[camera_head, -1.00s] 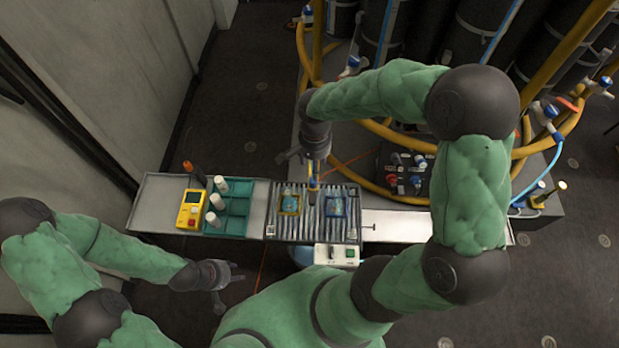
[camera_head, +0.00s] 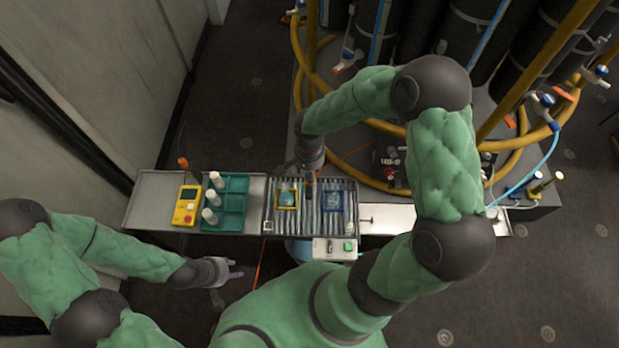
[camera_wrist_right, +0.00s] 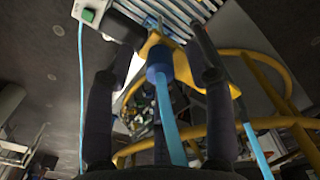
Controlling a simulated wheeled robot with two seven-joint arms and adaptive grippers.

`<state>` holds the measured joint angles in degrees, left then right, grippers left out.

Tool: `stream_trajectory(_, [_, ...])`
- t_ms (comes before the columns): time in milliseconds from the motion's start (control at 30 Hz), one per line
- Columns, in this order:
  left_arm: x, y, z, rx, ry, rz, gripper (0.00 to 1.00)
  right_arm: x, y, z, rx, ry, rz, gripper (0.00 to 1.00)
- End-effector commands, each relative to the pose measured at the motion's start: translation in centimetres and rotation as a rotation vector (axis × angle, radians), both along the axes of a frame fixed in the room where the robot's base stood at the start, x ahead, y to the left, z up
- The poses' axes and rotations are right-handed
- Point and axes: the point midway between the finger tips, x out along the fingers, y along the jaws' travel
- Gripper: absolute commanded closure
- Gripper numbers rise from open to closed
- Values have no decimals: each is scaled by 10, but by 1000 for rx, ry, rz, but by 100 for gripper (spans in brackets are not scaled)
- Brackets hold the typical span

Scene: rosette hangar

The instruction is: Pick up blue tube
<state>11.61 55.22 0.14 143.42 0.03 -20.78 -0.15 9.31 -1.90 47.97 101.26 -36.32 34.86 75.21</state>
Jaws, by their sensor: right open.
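The blue tube (camera_wrist_right: 171,125) shows in the right wrist view. Its darker blue collar (camera_wrist_right: 158,66) sits by a yellow part. The tube runs between the two dark fingers of my right gripper (camera_wrist_right: 163,48), which are apart on either side of it with gaps. In the head view my right gripper (camera_head: 309,176) points down over the back of the roller conveyor (camera_head: 310,230), and the tube is hard to make out there. My left gripper (camera_head: 228,282) is open and empty in front of the bench, far from the tube.
A green rack (camera_head: 235,209) with white-capped vials and a yellow meter (camera_head: 186,205) stand left of the conveyor. A yellow-framed item (camera_head: 287,199) and a blue-framed item (camera_head: 333,200) lie on it. Yellow hoses (camera_head: 350,170) and dark cylinders (camera_head: 480,80) crowd the back.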

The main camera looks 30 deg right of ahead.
Motion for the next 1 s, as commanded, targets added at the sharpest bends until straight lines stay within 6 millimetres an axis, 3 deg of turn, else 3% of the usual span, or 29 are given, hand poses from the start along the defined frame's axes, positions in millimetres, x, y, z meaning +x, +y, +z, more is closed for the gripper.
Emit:
stream_trajectory(67, [0,0,0,0,0,0,60,0,0,0,0,0,0,49])
stream_trajectory(233, [0,0,0,0,0,0,60,0,0,1,0,0,0,95])
stream_trajectory(667, [0,0,1,0,0,0,60,1,0,4,0,-1,0,95])
stream_trajectory(867, [0,0,4,0,0,0,60,1,0,20,0,-3,-1,95])
stream_trajectory(1000, [0,0,7,0,0,0,60,1,0,41,0,-5,-1,95])
